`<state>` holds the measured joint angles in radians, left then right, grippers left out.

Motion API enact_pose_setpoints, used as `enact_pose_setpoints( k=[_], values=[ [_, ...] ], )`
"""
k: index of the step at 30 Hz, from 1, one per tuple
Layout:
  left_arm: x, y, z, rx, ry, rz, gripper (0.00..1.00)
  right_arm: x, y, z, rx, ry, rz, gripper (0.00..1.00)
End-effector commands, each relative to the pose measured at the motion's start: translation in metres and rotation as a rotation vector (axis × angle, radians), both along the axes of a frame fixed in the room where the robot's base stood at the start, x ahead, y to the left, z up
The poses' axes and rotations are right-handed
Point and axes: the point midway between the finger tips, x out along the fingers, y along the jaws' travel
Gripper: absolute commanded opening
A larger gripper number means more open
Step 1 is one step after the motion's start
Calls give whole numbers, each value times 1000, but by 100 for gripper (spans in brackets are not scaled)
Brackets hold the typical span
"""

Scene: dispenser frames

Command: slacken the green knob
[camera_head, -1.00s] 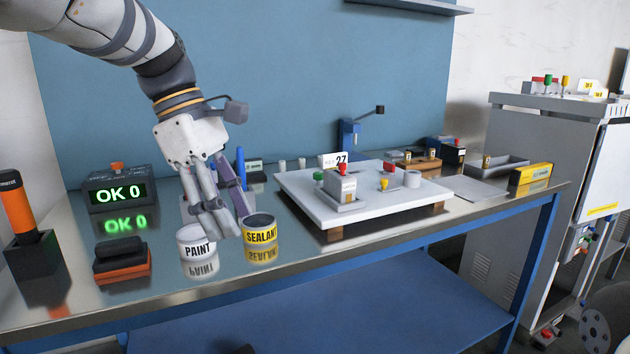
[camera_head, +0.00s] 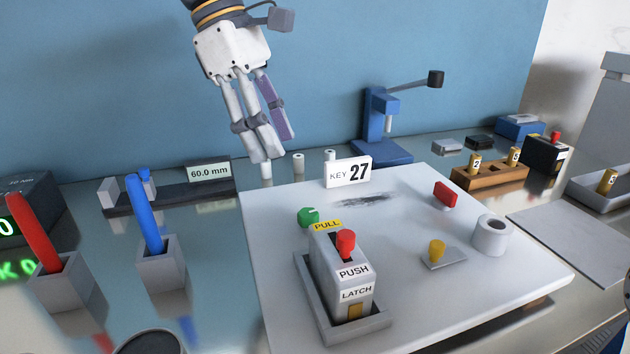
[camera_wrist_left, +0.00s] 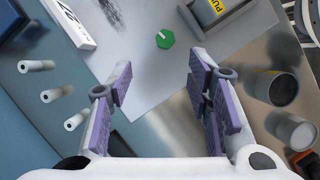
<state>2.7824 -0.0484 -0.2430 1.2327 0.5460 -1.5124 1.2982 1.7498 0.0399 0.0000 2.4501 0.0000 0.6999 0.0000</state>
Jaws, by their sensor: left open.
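The green knob (camera_head: 308,217) sits on the white board (camera_head: 270,262), at the back left of a grey block fixture (camera_head: 341,275) labelled PULL, PUSH and LATCH. In the left wrist view the green knob (camera_wrist_left: 165,39) shows from above with a light line across its top, ahead of the gap between my fingers. My left gripper (camera_head: 267,150) is open and empty, raised above the back of the bench, behind and left of the knob and apart from it. It also shows in the left wrist view (camera_wrist_left: 158,82). My right gripper is not in view.
A KEY 27 sign (camera_head: 348,172) stands behind the knob. The fixture has a red knob (camera_head: 346,243) on top. A red piece (camera_head: 445,194), a yellow knob (camera_head: 437,250) and a white ring (camera_head: 492,235) are further right. A 60.0 mm gauge (camera_head: 209,173) and a blue-handled tool (camera_head: 146,212) stand left.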

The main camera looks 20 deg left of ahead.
Motion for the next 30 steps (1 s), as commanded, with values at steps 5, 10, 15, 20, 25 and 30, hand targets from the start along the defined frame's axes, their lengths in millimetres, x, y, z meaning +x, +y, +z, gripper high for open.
enact_pose_setpoints(
  k=[5, 10, 15, 20, 25, 30],
  values=[
    [-3, -16, -36, 1, 2, -1, 46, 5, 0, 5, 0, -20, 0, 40],
    [-2, -32, -76, 1, 1, -2, 46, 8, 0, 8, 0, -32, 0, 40],
    [-2, -41, -98, 1, 1, 0, 46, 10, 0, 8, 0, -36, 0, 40],
    [-2, -43, -104, 1, -1, -1, 46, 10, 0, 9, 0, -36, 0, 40],
    [-2, -43, -104, 1, 0, -1, 44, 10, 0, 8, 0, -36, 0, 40],
    [-2, -43, -104, 1, 0, -1, 5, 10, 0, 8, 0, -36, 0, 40]
  ],
)
